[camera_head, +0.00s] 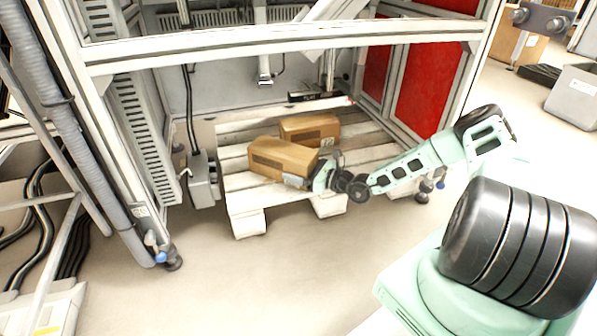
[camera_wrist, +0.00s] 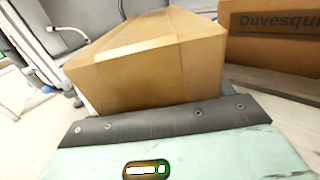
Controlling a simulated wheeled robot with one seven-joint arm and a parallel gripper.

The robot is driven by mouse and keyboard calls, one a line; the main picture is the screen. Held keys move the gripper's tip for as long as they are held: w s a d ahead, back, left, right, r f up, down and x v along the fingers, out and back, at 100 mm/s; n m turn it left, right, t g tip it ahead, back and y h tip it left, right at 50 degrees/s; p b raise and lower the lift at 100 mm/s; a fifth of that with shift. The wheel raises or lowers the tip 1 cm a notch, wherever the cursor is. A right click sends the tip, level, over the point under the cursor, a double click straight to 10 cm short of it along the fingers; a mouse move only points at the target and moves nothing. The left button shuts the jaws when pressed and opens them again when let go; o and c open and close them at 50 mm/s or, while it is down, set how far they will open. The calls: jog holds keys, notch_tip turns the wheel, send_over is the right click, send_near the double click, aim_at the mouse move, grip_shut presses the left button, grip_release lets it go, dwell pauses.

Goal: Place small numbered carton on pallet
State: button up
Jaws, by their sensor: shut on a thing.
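A brown carton (camera_head: 280,157) is at my gripper (camera_head: 303,181), over the front part of the wooden pallet (camera_head: 243,183). My gripper is shut on this carton from its near right end. The carton fills the middle of the wrist view (camera_wrist: 150,70), just beyond the gripper's dark edge. I cannot tell whether its underside touches the slats. A second brown carton (camera_head: 312,128) sits behind it on the pallet; in the wrist view it shows dark lettering (camera_wrist: 272,42) at the right. The fingertips are mostly hidden, and no number is readable on the held carton.
A white metal frame (camera_head: 270,47) surrounds the pallet, with a beam across above it and posts at both sides. A grey box with cables (camera_head: 201,180) stands left of the pallet. Red panels (camera_head: 420,85) are at the right. The floor in front is clear.

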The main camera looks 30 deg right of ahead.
jog(key=o, duration=1.3)
jog(key=shift+f, duration=0.1)
jog(key=shift+s+d+r, duration=0.2)
jog(key=shift+r, duration=0.05)
jog(key=p+v, duration=0.6)
jog(key=v, duration=0.5)
jog(key=shift+s, duration=0.25)
